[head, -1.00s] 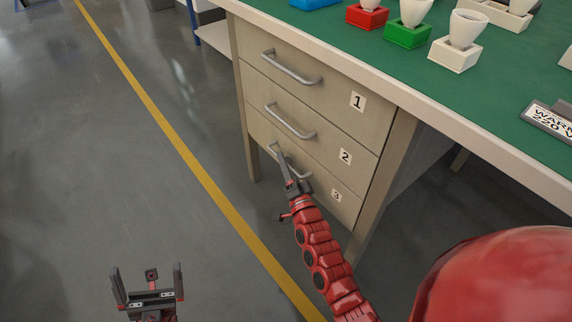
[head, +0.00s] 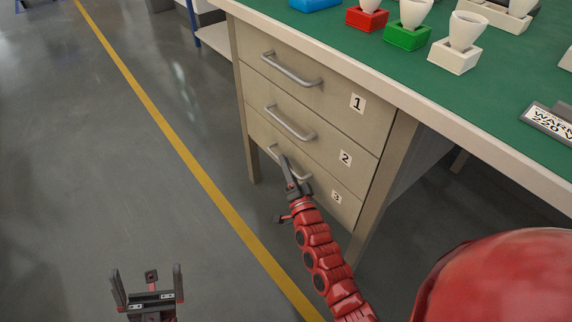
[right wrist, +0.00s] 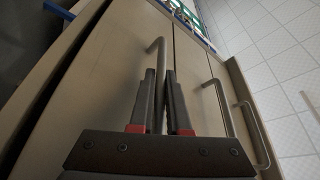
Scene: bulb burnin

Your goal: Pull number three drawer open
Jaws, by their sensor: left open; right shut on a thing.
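The number three drawer (head: 318,184) is the lowest of three beige drawers under the bench. Its front looks flush with the cabinet. My right gripper (head: 287,165) is at its grey bar handle (head: 273,149), with the fingers shut on the bar. In the right wrist view the handle (right wrist: 157,46) runs down between my right fingers (right wrist: 160,82), and part of it is hidden by them. My left gripper (head: 147,284) is open and empty over the floor at the lower left.
Drawer two's handle (head: 290,124) and drawer one's handle (head: 291,70) are just above. The green bench top (head: 500,82) carries bulb sockets in red, green and white bases and a warning sign (head: 551,120). The floor left of the drawers is clear, with a yellow line (head: 180,150).

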